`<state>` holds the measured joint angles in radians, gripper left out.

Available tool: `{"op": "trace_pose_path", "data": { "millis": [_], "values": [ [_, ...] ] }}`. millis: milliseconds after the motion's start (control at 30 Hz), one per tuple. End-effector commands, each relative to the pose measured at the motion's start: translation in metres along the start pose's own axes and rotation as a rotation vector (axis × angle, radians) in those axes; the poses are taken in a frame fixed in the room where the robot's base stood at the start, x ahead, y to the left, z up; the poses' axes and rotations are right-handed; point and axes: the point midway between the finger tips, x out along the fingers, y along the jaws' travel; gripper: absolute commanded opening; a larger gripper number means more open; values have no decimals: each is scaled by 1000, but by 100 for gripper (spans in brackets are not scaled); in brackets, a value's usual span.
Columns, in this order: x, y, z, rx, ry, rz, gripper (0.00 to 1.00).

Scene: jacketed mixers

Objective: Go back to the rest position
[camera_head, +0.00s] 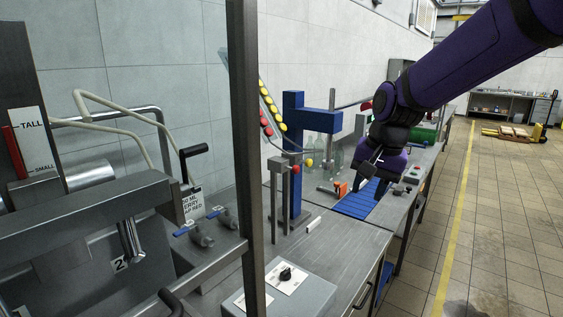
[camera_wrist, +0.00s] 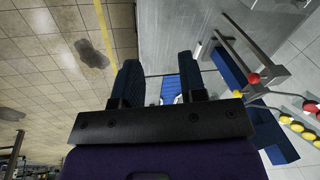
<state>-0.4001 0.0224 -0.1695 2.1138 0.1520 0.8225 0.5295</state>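My gripper (camera_head: 368,168) hangs in the air above the grey bench (camera_head: 335,247), at the end of my purple arm, near a blue slatted mat (camera_head: 357,205). In the wrist view its two dark blue fingers (camera_wrist: 160,82) stand apart with a gap between them. I see nothing held in the gap; a bit of blue and white shows beyond it. The fingers are small and partly hidden in the head view.
A blue post with an arm (camera_head: 294,150) and a rack of red and yellow balls (camera_head: 272,110) stand left of my gripper. A control box with a knob (camera_head: 287,277) is nearer. A dark upright frame (camera_head: 243,150) crosses the view. The tiled floor (camera_head: 500,210) at right is clear.

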Motion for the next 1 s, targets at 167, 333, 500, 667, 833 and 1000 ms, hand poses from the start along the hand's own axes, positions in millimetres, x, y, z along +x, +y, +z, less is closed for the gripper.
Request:
{"op": "trace_pose_path", "data": {
  "millis": [167,333,500,667,833,1000],
  "values": [
    [-45,44,25,-80,57,-27,38],
    [-77,82,54,-162,116,-32,38],
    [-99,119,87,-243,182,-19,38],
    [-111,150,121,-317,245,10,38],
    [-115,174,150,-380,298,49,38],
    [-115,186,165,-414,323,77,38]
  ]
}}
